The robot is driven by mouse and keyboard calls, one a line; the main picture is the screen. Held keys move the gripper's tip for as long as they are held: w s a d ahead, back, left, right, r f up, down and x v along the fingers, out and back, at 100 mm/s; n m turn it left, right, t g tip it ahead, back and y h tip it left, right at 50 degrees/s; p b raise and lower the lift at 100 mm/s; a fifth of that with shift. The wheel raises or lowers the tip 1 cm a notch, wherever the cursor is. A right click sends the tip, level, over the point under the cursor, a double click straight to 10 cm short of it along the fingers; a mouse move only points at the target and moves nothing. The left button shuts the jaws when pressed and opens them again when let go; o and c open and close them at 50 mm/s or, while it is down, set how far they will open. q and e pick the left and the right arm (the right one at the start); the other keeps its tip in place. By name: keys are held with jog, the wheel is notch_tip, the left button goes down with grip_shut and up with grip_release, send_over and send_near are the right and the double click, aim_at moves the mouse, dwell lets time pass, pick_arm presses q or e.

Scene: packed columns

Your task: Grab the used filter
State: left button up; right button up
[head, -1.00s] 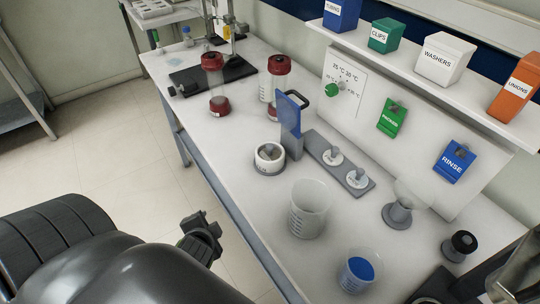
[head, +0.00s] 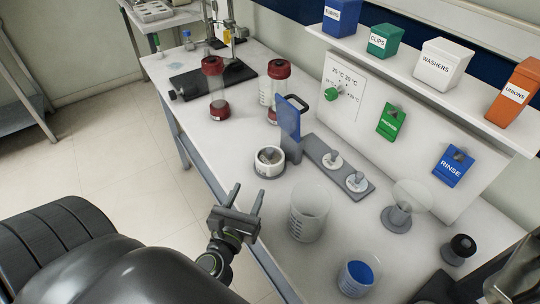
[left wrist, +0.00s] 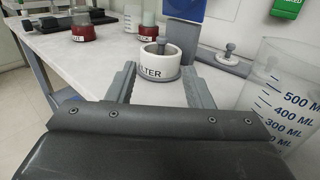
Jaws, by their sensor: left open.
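A white round holder (head: 265,167) with a grey knobbed piece (head: 270,154) in its top stands near the front edge of the bench. I take the knobbed piece to be the used filter, but no label says "used". My left gripper (head: 249,190) is open and empty at the bench's front edge, short of the holder. In the left wrist view its fingers (left wrist: 158,72) point toward the holder, one on each side.
Right of the holder are a blue upright plate (head: 288,118), a grey strip (head: 325,150) with two knobbed pieces, a clear beaker (head: 309,213) and a cup with blue contents (head: 356,273). Red-capped cylinders (head: 214,90) stand behind. Bare bench lies left of the holder.

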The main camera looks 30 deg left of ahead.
pick_arm(q)
jog(key=p, duration=0.2)
send_near(269, 152)
jog(key=x, duration=0.3)
jog(key=shift+w+a+r, duration=0.25)
jog(key=shift+w+a, duration=0.05)
jog(key=shift+a, duration=0.1)
jog(key=shift+d+f+x, duration=0.1)
jog(key=shift+f+x, duration=0.05)
jog(key=shift+x, duration=1.35)
jog(key=shift+d+f+x, duration=0.15)
jog(key=shift+f+x, duration=0.05)
jog(key=shift+x, duration=1.25)
jog(key=shift+c, duration=0.9)
grip_shut()
jog(key=shift+r, duration=0.1)
